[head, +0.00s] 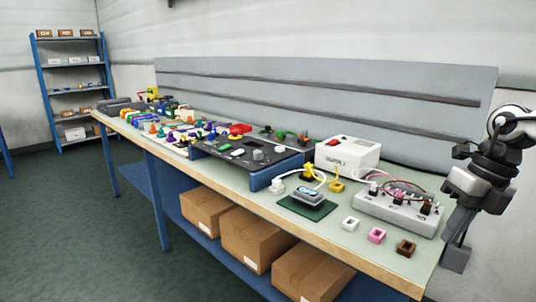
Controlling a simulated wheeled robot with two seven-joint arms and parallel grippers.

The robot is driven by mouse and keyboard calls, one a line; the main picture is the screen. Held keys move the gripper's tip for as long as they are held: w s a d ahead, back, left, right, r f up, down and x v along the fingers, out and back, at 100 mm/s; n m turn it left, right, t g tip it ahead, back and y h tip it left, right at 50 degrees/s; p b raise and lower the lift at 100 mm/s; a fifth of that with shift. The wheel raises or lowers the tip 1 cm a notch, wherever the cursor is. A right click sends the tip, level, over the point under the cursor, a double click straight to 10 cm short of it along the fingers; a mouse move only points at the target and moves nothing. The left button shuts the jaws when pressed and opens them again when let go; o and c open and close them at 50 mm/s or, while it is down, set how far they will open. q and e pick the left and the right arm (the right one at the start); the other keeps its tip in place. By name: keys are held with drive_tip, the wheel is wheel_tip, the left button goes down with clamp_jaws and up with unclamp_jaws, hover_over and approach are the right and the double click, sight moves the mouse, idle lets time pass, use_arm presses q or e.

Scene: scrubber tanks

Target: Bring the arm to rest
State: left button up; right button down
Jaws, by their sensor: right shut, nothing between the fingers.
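My right arm comes in from the right edge. Its gripper (457,257) points down beside the right end of the workbench (335,230). The fingers are together and nothing shows between them. The gripper looks apart from the things on the bench, though its exact gap to the bench end is hard to tell. My left gripper is not in view.
A grey connector box (398,211) with cables is closest to the gripper. Brown (406,248), pink (376,235) and white (350,223) small blocks lie near the front edge. A white box (347,152) and black panel (245,150) stand farther left. Cardboard boxes (252,240) sit below.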

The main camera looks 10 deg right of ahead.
drive_tip(key=s+a+f+m+t+y, duration=0.1)
drive_tip(key=s+a+f+m+t, duration=0.2)
drive_tip(key=f+m, duration=0.4)
drive_tip(key=s+a+f+m+t+y, duration=0.2)
drive_tip(key=f+m+t, duration=0.3)
drive_tip(key=f+m, duration=0.15)
drive_tip(key=s+a+f+m+t+y, duration=0.1)
drive_tip(key=s+a+f+m+t, duration=0.2)
drive_tip(key=f+m, duration=0.4)
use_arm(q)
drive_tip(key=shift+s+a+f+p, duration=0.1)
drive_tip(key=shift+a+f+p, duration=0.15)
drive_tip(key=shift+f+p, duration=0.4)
use_arm(e)
drive_tip(key=s+a+f+m+h, duration=0.1)
drive_tip(key=s+a+f+m, duration=0.2)
drive_tip(key=a+m, duration=0.4)
drive_tip(key=s+a+f+m+g+h, duration=0.1)
drive_tip(key=s+a+f+m+h, duration=0.1)
drive_tip(key=a+m, duration=0.5)
wheel_tip(320, 180, down, 2)
drive_tip(key=s+a, duration=0.1)
drive_tip(key=a, duration=0.1)
drive_tip(key=shift+s+a+f+h, duration=0.2)
drive_tip(key=shift+s+a+h, duration=0.05)
drive_tip(key=shift+a+h, duration=0.1)
